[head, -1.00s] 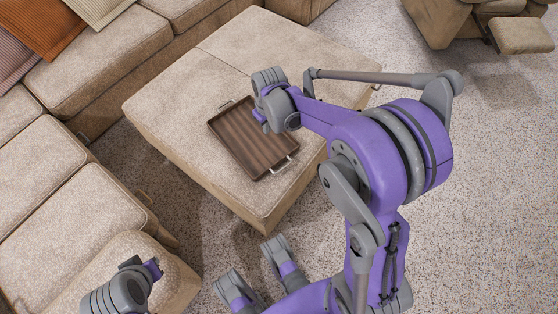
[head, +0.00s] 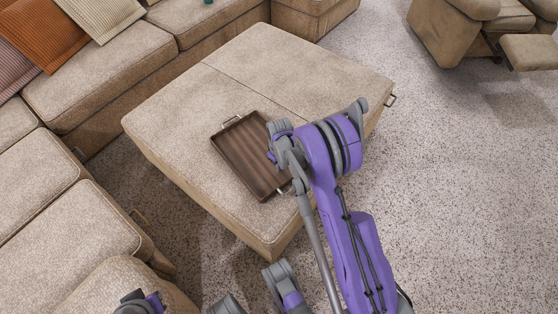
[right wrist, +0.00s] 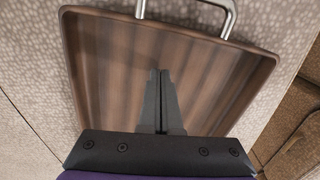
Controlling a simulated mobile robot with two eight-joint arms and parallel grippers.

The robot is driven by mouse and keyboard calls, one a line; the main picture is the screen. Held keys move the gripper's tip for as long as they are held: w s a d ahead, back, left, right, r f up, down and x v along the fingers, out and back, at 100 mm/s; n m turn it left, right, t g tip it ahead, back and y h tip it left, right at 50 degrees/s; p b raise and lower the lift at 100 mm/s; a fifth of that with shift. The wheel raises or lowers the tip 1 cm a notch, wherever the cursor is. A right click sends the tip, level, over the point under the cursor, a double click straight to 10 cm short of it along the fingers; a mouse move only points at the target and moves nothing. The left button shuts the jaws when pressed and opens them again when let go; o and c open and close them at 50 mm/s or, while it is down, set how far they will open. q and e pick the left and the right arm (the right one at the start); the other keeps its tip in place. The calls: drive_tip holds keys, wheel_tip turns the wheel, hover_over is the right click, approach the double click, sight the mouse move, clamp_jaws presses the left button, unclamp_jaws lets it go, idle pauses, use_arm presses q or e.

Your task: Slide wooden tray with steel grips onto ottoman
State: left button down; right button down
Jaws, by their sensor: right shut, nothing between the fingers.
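The wooden tray (head: 247,160) is dark brown and striped, with a low rim and steel grips at its two short ends. It lies flat on the beige ottoman (head: 185,105), near the ottoman's front edge. One grip shows at its far-left end; the near grip is partly hidden by my right arm. In the right wrist view the tray (right wrist: 110,65) fills the middle, with a steel grip at the top. My right gripper (right wrist: 164,72) is shut and empty, its fingers over the tray floor; I cannot tell if they touch it. In the head view my left gripper's fingers are not visible.
A sectional sofa (head: 85,85) with cushions (head: 45,45) runs along the left and back. A recliner (head: 490,30) stands at the back right. Open carpet (head: 460,200) lies to the right. The ottoman's far half is bare.

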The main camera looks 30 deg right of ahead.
drive_tip(key=shift+s+d+f, duration=0.15)
drive_tip(key=shift+s+d, duration=0.1)
drive_tip(key=shift+s, duration=0.75)
drive_tip(key=shift+s+d+f, duration=0.1)
drive_tip(key=shift+s+d, duration=0.1)
drive_tip(key=shift+s, duration=0.8)
drive_tip(key=shift+b, duration=0.3)
drive_tip(key=s, duration=0.2)
drive_tip(key=shift+s+d, duration=0.3)
wheel_tip(320, 180, up, 11)
drive_tip(key=p, duration=0.2)
drive_tip(key=shift+p, duration=0.35)
